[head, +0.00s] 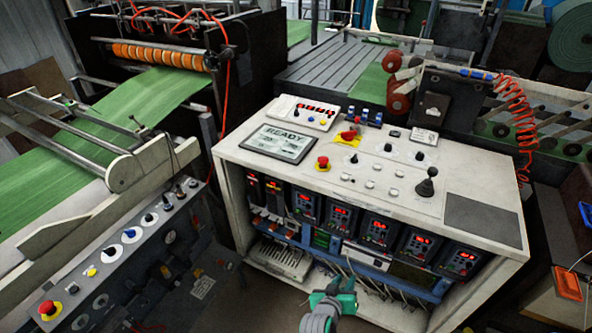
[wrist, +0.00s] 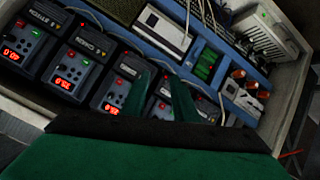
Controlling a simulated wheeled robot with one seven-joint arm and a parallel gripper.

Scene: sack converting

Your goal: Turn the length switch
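No label marking the length switch is readable, so I cannot tell which control it is. Candidates on the white console (head: 235,152) top are small dark knobs (head: 388,147) (head: 419,156) behind a black joystick (head: 427,185).
Drive units with red digits (head: 375,228) line the console front, with loose cables below. Red stop buttons stand on the console (head: 322,163) and grey panel (head: 47,310). A READY screen (head: 283,143) is lit.

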